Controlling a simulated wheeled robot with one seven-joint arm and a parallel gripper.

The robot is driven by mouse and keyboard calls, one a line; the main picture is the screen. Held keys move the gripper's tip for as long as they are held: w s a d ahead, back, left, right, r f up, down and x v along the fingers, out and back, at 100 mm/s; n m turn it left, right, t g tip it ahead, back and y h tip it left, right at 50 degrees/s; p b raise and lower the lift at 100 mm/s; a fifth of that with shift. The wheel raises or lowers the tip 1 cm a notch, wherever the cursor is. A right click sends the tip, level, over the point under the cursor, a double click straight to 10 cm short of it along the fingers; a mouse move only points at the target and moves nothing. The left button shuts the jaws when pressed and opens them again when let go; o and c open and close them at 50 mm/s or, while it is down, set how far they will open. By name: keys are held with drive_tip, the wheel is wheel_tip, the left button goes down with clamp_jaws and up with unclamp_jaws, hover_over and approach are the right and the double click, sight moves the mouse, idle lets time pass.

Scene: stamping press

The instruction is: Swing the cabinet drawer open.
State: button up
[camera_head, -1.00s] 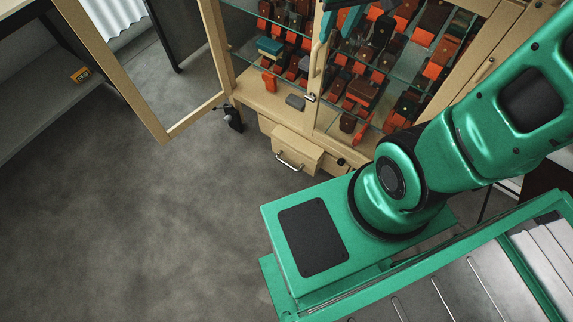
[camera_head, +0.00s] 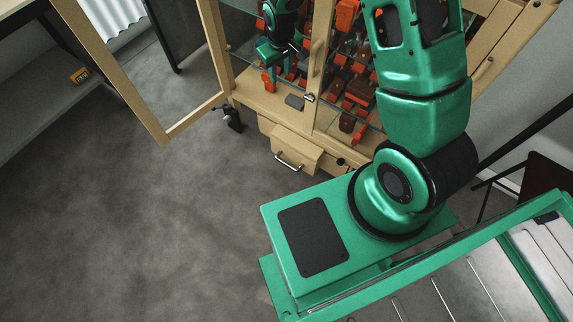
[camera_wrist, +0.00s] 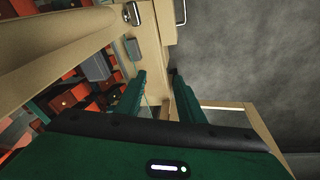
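The cabinet drawer (camera_head: 292,146) is a beige box low on the wooden cabinet, jutting out a little from the front. Its metal bar handle (camera_head: 290,163) is on its front face. In the wrist view the handle (camera_wrist: 181,12) shows at the top edge. My gripper (camera_wrist: 158,92) has two green fingers spread apart with nothing held between them. In the head view my gripper (camera_head: 274,56) is at the cabinet's open left side, above and behind the drawer handle and apart from it. The fingertips are partly hard to make out there.
The left glass door (camera_head: 190,118) stands swung open; the right door frame (camera_head: 320,60) is closed. Shelves hold several orange and dark items, and a grey block (camera_head: 295,102) lies on the cabinet floor. Open concrete floor (camera_head: 150,220) lies to the left.

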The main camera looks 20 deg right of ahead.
wheel_tip(320, 180, down, 13)
drive_tip(key=a+n, duration=0.1)
drive_tip(key=a, duration=0.1)
drive_tip(key=n+g+h, duration=0.1)
drive_tip(key=n, duration=0.2)
approach(288, 165)
drive_tip(key=f, duration=0.5)
drive_tip(key=w+d+f, duration=0.1)
drive_tip(key=f, duration=0.2)
drive_tip(key=shift+d+f, duration=0.1)
drive_tip(key=shift+d, duration=0.05)
drive_tip(key=shift+w, duration=0.1)
